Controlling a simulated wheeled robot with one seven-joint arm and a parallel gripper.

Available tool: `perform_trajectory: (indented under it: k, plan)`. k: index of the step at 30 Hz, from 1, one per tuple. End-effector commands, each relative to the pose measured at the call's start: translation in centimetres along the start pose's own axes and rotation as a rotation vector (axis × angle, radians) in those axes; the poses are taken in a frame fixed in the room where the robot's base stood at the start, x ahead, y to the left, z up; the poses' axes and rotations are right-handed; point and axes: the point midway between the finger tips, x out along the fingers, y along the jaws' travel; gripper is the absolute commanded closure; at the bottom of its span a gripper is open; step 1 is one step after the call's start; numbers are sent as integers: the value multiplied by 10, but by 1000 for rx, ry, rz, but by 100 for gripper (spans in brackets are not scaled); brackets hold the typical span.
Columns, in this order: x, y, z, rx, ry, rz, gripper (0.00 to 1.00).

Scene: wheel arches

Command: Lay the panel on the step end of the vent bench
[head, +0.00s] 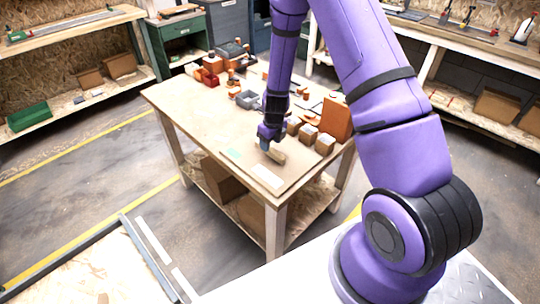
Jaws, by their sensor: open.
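My gripper (265,145) is at the end of my purple arm, low over the near part of a wooden workbench (185,100). Its jaws are open. A small tan wooden block (276,154) lies right beside or under the fingertips; I cannot tell whether they touch it. A flat pale rectangle (267,175) lies at the bench's near corner, with a faint greenish patch (233,154) to its left. An upright orange-brown board (337,120) stands at the right edge. I cannot tell which of these is the panel, or which end is the step end.
White-topped blocks (325,144) stand along the right edge near the gripper. A grey tray (247,99) and several orange and red parts crowd the far side. Cardboard boxes (222,180) sit on the lower shelf. The bench's left part is clear.

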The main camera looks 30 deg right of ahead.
Motion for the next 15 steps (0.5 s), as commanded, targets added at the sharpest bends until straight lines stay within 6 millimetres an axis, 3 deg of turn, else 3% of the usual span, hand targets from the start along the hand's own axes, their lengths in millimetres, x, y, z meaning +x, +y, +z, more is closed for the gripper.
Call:
perform_trajectory:
  k: [6,15]
  plan:
    - [29,1,-3,0,2,1,47]
    - [36,1,-2,-2,1,-1,47]
